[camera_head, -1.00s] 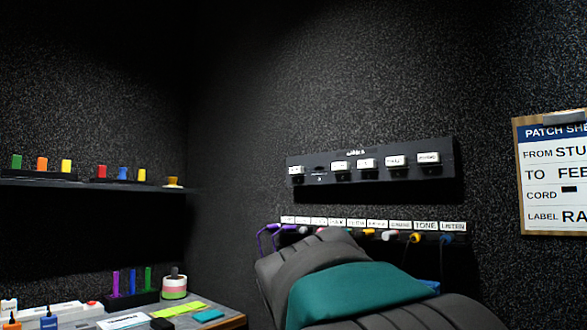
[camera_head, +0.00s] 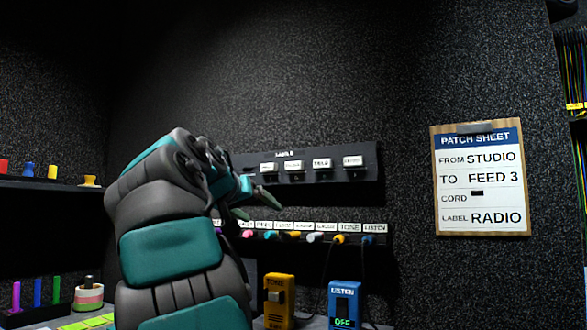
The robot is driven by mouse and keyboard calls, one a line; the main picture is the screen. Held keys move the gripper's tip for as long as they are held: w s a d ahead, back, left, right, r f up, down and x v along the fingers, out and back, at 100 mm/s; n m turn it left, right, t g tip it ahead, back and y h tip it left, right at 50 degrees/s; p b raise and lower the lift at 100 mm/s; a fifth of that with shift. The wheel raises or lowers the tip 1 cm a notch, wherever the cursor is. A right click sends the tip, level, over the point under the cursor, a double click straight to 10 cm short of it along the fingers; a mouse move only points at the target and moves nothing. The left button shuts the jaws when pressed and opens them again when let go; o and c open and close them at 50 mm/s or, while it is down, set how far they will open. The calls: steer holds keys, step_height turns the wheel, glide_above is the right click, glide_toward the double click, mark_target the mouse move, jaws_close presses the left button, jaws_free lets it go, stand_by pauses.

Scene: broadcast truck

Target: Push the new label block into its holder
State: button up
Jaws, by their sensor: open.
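My gripper (camera_head: 255,203) is in front of the wall, at the left end of the label rack (camera_head: 362,189), and its fingers are apart. I cannot make out anything between them. The rack is a dark panel carrying several white label blocks, including one at its right end (camera_head: 352,161) and others further left (camera_head: 321,163). Their small lettering is hard to read. The rack's left part is hidden behind my arm and gripper. I cannot pick out the new label block or its holder. The patch sheet (camera_head: 478,180) reads FROM STUDIO, TO FEED 3, LABEL RADIO.
Below the rack runs a labelled jack row (camera_head: 349,227) with coloured plugs. A yellow TONE box (camera_head: 279,300) and a blue LISTEN box (camera_head: 345,304), showing OFF, stand below it. A shelf (camera_head: 50,187) with coloured blocks is at left. Cables hang at far right.

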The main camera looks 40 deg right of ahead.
mark_target(293, 166)
steer(key=s+r+m+h, duration=0.3)
steer(key=r+m, duration=0.1)
steer(key=r, duration=0.6)
steer(key=shift+s+d+r+m+h, duration=0.15)
steer(key=shift+d+r+m+h, duration=0.25)
steer(key=shift+d, duration=0.05)
steer(key=shift+p+x, duration=1.1)
steer(key=shift+x, duration=3.4)
steer(key=shift+c, duration=0.2)
jaws_close()
